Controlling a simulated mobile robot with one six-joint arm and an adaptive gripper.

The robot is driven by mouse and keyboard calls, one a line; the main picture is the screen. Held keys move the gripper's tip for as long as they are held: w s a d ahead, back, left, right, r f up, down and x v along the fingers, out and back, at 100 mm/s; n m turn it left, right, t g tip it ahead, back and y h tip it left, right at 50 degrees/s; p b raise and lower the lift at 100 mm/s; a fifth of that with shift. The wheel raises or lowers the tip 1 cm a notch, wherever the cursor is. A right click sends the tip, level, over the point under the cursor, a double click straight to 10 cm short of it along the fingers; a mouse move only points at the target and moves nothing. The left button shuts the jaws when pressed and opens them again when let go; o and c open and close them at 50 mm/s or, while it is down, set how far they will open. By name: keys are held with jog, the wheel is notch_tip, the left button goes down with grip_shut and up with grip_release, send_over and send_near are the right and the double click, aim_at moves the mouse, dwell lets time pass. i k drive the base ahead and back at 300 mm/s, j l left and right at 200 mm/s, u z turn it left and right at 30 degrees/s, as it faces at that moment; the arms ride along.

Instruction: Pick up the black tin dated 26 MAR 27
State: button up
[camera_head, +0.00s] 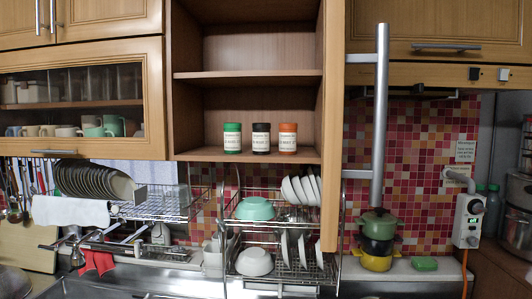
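A black tin (261,138) with a white label stands upright on the lower shelf (194,154) of the open wooden cabinet. Its label has small print, and I cannot read the date with certainty. A green tin (232,138) stands just left of it and an orange tin (288,137) just right of it, with narrow gaps between them. Both also have white labels. My gripper is not in view.
An open cabinet door (331,130) stands edge-on right of the tins, with a long grey handle (380,115) sticking out. The shelf is bare left of the tins.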

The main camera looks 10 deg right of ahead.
aim_at(261, 131)
jog(key=i+j, duration=0.15)
jog(key=i, duration=0.3)
jog(key=i+j, duration=0.2)
jog(key=i, duration=0.25)
